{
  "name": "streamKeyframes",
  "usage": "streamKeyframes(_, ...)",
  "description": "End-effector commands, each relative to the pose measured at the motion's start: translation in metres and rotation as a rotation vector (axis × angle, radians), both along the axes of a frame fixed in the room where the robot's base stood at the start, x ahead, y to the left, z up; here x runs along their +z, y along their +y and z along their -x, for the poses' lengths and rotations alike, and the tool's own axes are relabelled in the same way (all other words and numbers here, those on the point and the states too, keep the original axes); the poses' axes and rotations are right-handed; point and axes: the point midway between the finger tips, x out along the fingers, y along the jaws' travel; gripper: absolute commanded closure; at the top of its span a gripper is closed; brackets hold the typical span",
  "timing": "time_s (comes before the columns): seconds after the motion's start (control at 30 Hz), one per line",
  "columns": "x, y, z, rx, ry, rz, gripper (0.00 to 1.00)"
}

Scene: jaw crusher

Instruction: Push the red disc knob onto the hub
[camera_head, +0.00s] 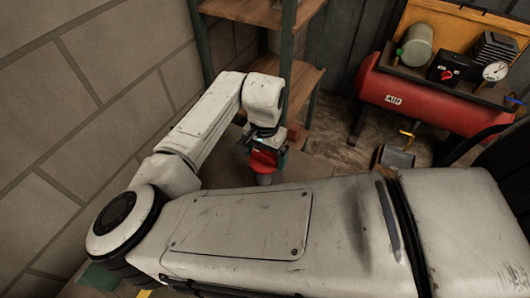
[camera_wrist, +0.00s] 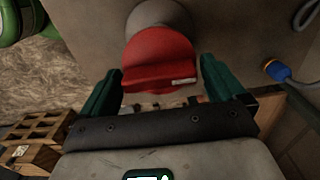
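The red disc knob (camera_wrist: 160,55) fills the space between my gripper's two green fingers in the wrist view, with its raised grip bar towards the palm. The knob also shows below my wrist in the head view (camera_head: 264,160).
A wooden shelf unit (camera_head: 288,82) stands behind my gripper, by the block wall (camera_head: 60,130). A red air compressor (camera_head: 425,100) is at the back right. In the wrist view, a wooden crate (camera_wrist: 38,130) lies lower left and a blue hose connector (camera_wrist: 277,70) is at right.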

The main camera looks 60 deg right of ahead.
Motion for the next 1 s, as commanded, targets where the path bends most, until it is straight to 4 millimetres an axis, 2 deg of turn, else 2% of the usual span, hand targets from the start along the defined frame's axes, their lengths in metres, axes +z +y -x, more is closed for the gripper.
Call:
streamKeyframes(0.27, 0.001, 0.0, 0.0, 0.0, 0.0, 0.0, 0.0)
streamKeyframes(0.37, 0.007, 0.0, 0.0, 0.0, -0.001, 0.001, 0.0)
streamKeyframes(0.47, 0.02, 0.0, -0.001, -0.001, -0.003, 0.002, 0.0)
streamKeyframes(0.8, 0.084, 0.0, 0.0, -0.002, -0.003, 0.001, 0.0)
streamKeyframes(1.0, 0.104, 0.0, 0.0, -0.001, -0.001, 0.0, 0.0)
